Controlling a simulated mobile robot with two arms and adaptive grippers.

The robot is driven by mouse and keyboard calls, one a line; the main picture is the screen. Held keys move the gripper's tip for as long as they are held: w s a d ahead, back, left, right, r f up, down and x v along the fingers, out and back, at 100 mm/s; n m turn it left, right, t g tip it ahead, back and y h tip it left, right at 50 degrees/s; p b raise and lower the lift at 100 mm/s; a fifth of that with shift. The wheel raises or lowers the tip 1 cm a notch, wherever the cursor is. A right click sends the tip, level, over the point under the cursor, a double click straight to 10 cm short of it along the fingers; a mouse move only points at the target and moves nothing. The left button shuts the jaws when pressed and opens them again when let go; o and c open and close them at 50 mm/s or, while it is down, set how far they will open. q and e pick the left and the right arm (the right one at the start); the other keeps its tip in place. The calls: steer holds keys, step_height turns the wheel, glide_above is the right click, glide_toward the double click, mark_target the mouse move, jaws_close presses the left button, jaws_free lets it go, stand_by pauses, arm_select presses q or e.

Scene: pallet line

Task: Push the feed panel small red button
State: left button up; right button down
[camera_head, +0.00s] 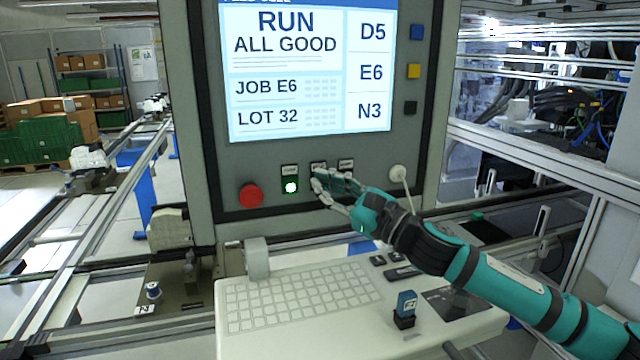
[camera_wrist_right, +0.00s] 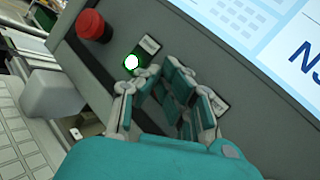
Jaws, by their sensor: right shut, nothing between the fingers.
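The feed panel (camera_head: 225,170) is a grey upright box with a lit screen. Its lower strip has a large red mushroom button (camera_head: 251,195) at left and a lit green button (camera_head: 291,187) right of it. Both also show in the right wrist view, the large red one (camera_wrist_right: 92,25) and the green one (camera_wrist_right: 131,62). My right gripper (camera_head: 326,184) is shut and empty, at the strip just right of the green button; I cannot tell if it touches. No small red button is visible; the fingers cover that part of the panel. My left gripper is not in view.
A pale round knob (camera_head: 397,173) sits on the panel right of my fingers. A keyboard (camera_head: 300,296) on a white shelf lies below, with a small blue-topped block (camera_head: 406,305). Blue, yellow and black squares line the screen's right side.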

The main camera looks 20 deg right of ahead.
steer(key=shift+w, duration=0.15)
stand_by(0.5)
steer(key=shift+s, duration=0.9)
steer(key=shift+s+f, duration=0.1)
steer(key=shift+s+d+b, duration=0.1)
steer(key=shift+s+b, duration=0.5)
steer(key=shift+s, duration=1.8)
